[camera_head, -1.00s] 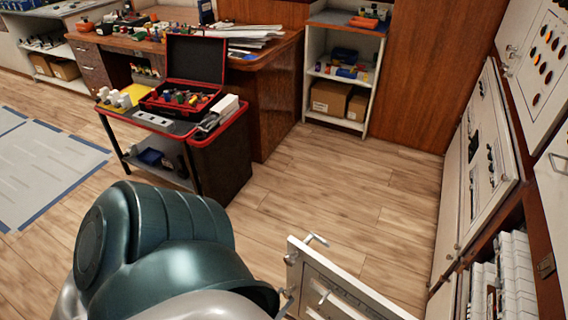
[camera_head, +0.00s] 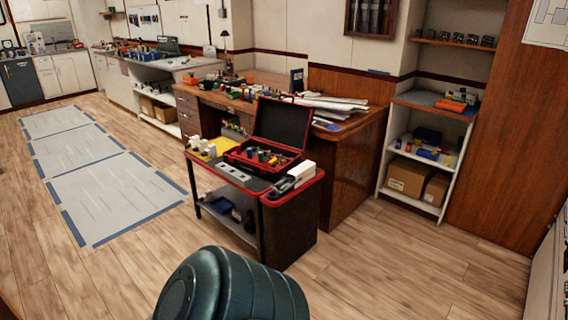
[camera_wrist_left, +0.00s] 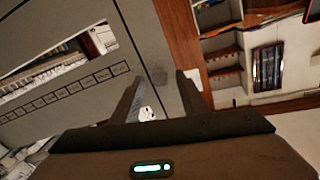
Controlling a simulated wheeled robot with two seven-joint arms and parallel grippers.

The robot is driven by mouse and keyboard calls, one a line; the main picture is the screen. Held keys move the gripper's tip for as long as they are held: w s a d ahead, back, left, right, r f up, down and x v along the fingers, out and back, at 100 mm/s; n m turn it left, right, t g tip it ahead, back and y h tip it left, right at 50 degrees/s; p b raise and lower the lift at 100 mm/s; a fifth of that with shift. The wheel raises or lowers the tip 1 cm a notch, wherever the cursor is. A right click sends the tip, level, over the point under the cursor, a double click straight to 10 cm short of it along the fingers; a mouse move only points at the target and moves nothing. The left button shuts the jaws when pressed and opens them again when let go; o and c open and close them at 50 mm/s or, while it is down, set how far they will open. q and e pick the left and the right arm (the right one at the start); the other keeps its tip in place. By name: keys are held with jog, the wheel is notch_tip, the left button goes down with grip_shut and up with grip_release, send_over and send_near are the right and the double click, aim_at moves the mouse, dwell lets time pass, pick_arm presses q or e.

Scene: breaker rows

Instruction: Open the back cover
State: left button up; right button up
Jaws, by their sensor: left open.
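In the left wrist view a grey panel (camera_wrist_left: 95,70) fills the left side, tilted in the picture. It has a row of small labelled squares and a cut-out with pale breaker-like parts behind it; I cannot tell whether it is the back cover. My left gripper (camera_wrist_left: 157,92) is open in front of the panel's right part. A small white piece (camera_wrist_left: 147,113) shows between its fingers; I cannot tell whether they touch anything. My left gripper and the cover cannot be made out in the head view. My right gripper is in neither view.
In the head view a cart (camera_head: 290,230) with an open red toolbox (camera_head: 280,130) stands before a wooden desk (camera_head: 345,165). A shelf (camera_head: 425,150) stands at the back. A pale cabinet edge (camera_head: 545,275) is at far right. The wooden floor (camera_head: 420,270) between is clear.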

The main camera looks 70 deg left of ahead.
pick_arm(q)
jog(key=v, duration=1.7)
jog(key=shift+s+d, duration=0.1)
